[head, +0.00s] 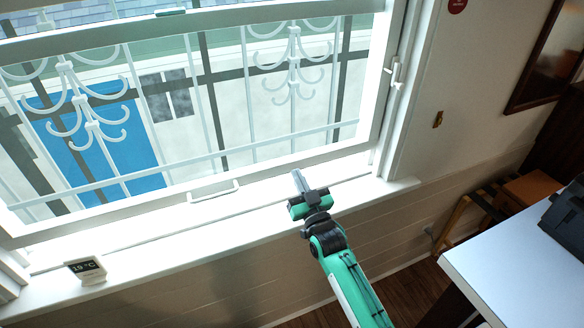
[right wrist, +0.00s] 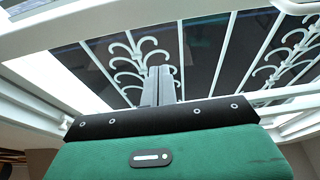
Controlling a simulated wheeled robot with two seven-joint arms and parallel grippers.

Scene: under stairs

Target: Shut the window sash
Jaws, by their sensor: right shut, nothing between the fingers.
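The white window sash (head: 110,210) fills the left and middle of the head view, with a pale U-shaped pull (head: 213,190) on its bottom rail. Its glass shows scrolled white bars outside. I cannot tell from these views how wide any gap is. My right gripper (head: 299,181) is shut and empty above the sill, right of the pull and apart from it, its fingers pointing towards the window. In the right wrist view its narrow grey fingers (right wrist: 158,86) stand together in front of the bars, below a white rail (right wrist: 140,20). My left gripper is not in view.
The white sill (head: 150,250) runs below the window, with a small temperature display (head: 87,270) at its left. A latch (head: 393,72) sits on the right-hand frame. A white table (head: 510,262) with a dark object (head: 568,222) stands at the lower right.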

